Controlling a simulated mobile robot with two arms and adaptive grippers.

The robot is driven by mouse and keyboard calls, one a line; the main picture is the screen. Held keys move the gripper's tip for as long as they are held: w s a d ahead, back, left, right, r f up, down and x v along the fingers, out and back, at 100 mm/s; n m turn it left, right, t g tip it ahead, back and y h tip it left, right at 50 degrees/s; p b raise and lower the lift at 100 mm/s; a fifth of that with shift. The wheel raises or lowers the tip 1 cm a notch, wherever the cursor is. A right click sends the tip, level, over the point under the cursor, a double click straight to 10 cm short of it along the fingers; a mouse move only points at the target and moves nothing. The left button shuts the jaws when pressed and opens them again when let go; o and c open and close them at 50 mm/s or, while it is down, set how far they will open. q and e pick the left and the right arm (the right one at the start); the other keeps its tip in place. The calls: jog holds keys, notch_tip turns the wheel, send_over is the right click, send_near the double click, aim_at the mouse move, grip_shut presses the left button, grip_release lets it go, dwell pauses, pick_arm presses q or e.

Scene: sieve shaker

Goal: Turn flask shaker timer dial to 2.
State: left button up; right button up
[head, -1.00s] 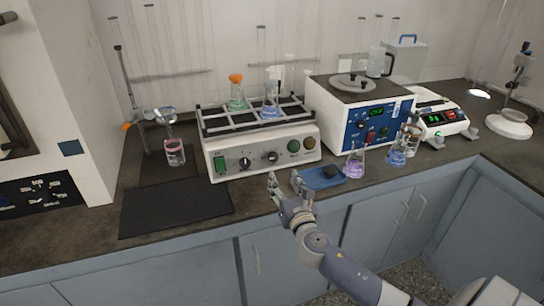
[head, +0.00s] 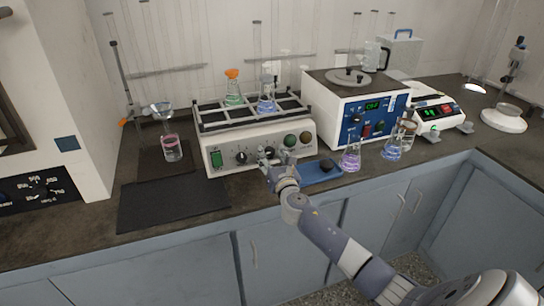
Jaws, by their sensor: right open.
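The flask shaker (head: 222,163) is a white box with a black rack on top, in the middle of the head view. Its front has a green switch (head: 216,159), a black dial (head: 241,158) on the left, and green and brown round buttons on the right. A second dial, seen earlier right of the first, is now mostly hidden behind my right gripper (head: 273,159). That gripper is open, with its fingers right at the front panel around that second dial. Whether it touches the dial cannot be told. The dial marks are too small to read. My left gripper is not in view.
A blue tray (head: 318,177) with a dark item lies just right of my gripper. Flasks with purple (head: 350,158) and blue (head: 391,150) liquid stand farther right, before a blue-fronted machine (head: 384,112). A black mat (head: 172,204) lies left. Two flasks stand in the shaker rack.

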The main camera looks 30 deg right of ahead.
jog(key=shift+c, duration=0.7)
jog(key=c, duration=0.9)
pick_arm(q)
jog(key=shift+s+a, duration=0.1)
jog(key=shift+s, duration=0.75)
